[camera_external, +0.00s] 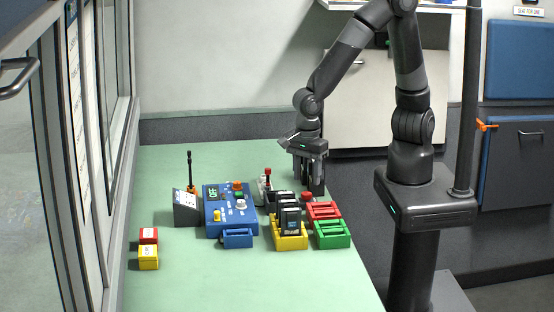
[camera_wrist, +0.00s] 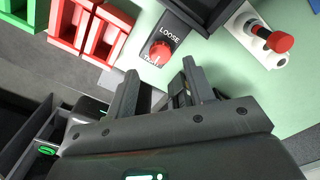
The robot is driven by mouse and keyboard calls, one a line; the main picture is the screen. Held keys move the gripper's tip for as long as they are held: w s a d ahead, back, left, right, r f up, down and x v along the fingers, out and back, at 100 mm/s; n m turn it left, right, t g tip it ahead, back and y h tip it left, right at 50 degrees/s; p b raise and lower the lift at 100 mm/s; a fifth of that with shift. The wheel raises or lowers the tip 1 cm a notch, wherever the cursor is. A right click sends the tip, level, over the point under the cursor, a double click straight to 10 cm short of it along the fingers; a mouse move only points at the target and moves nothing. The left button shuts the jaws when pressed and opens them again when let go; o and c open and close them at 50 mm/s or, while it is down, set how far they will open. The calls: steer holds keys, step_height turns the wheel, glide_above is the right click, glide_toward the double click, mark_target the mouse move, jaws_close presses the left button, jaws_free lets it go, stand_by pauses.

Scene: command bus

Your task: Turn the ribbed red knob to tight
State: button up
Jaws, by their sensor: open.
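The red knob (camera_wrist: 160,53) sits on a dark plate with the words LOOSE and TIGHT in white, in the upper middle of the wrist view. LOOSE is above the knob and TIGHT below it in that picture. My gripper (camera_wrist: 159,68) is open and empty, with one finger on each side of the knob's line and the knob just past the fingertips. I see no contact. In the external view my gripper (camera_external: 311,186) points down over the table beside the knob (camera_external: 306,196), which is small and partly hidden there. Which way the knob is set I cannot tell.
A lever with a red ball (camera_wrist: 280,42) on a white base stands close to the knob plate. Red (camera_external: 323,211), green (camera_external: 332,236) and yellow (camera_external: 291,243) crates stand in front. A blue console (camera_external: 230,215) is to the left. The far table is clear.

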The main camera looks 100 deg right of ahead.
mark_target(307, 193)
step_height(307, 193, up, 6)
stand_by(0.4)
steer(key=shift+r, duration=0.1)
steer(key=s+d+r+n+t, duration=0.2)
steer(key=s+d+r+n, duration=0.3)
steer(key=n, duration=0.8)
steer(key=s+d+r+n+t, duration=0.3)
steer(key=s+d+r+n, duration=0.3)
steer(key=r+n, duration=0.4)
steer(key=d+n, duration=0.1)
steer(key=n, duration=0.2)
steer(key=shift+s+t, duration=0.25)
steer(key=shift+t, duration=0.05)
steer(key=shift+c, duration=0.4)
stand_by(1.5)
